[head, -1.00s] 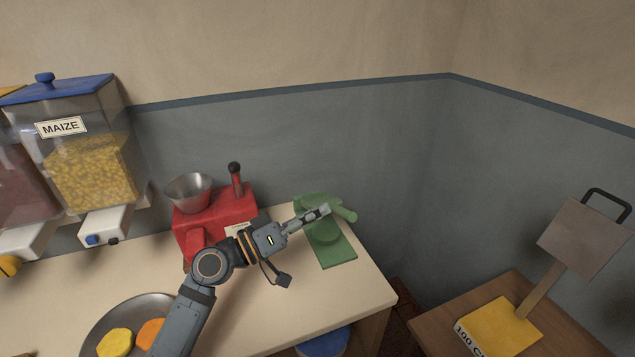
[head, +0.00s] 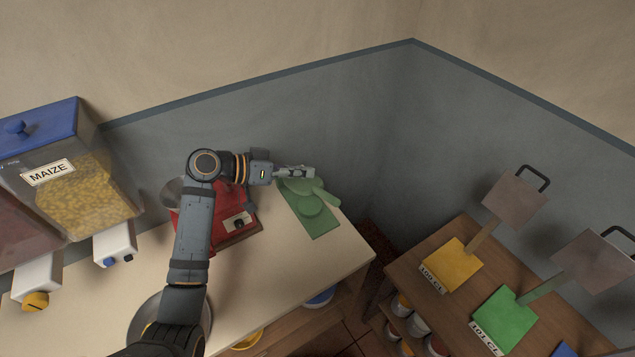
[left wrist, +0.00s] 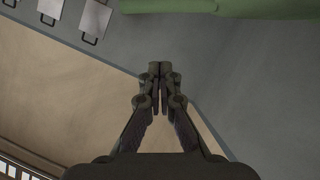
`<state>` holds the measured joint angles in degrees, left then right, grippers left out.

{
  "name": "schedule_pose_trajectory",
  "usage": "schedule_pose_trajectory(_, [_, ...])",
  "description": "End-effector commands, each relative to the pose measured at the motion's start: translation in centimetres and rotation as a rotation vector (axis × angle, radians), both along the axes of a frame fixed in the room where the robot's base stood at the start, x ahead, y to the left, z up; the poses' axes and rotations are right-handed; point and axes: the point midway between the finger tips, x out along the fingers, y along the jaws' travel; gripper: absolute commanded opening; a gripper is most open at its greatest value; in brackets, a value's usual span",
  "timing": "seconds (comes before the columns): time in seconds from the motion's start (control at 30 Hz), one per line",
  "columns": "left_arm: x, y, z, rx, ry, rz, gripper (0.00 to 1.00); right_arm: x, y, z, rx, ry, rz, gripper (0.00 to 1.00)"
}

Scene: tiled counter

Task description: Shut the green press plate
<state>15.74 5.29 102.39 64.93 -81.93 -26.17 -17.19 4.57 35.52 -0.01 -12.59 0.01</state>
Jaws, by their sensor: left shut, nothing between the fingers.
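The green press (head: 322,221) stands at the right end of the counter, with a flat base, a round disc on it and a green bar sticking out to the right. Its raised back part is partly hidden by my gripper, so I cannot tell how far the plate is open. My left gripper (head: 312,172) is shut and empty, at the far upper edge of the press; I cannot tell whether it touches. In the left wrist view its closed fingertips (left wrist: 160,70) point at the wall, and a green press part (left wrist: 265,8) shows at the top edge. My right gripper is not in view.
A red grinder (head: 236,222) stands left of the press, partly behind my left arm. A maize dispenser (head: 75,190) is at far left.

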Motion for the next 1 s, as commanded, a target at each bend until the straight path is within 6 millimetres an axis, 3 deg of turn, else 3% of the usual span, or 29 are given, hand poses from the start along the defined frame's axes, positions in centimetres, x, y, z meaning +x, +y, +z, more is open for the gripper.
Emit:
schedule_pose_trajectory(0.2, [1.2,-3.7,-1.6,-0.002,0.006,-0.001,0.00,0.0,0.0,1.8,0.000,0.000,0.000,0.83])
schedule_pose_trajectory(0.5, [-0.5,-3.7,-4.7,0.000,0.001,0.000,0.00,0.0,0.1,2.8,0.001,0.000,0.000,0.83])
schedule_pose_trajectory(0.83, [-0.6,-3.7,-5.0,0.001,-0.001,0.000,0.00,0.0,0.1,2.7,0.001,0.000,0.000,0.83])
schedule_pose_trajectory(1.0, [-1.3,-4.3,-7.0,0.027,-0.044,0.000,0.00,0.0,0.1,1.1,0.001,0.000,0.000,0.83])
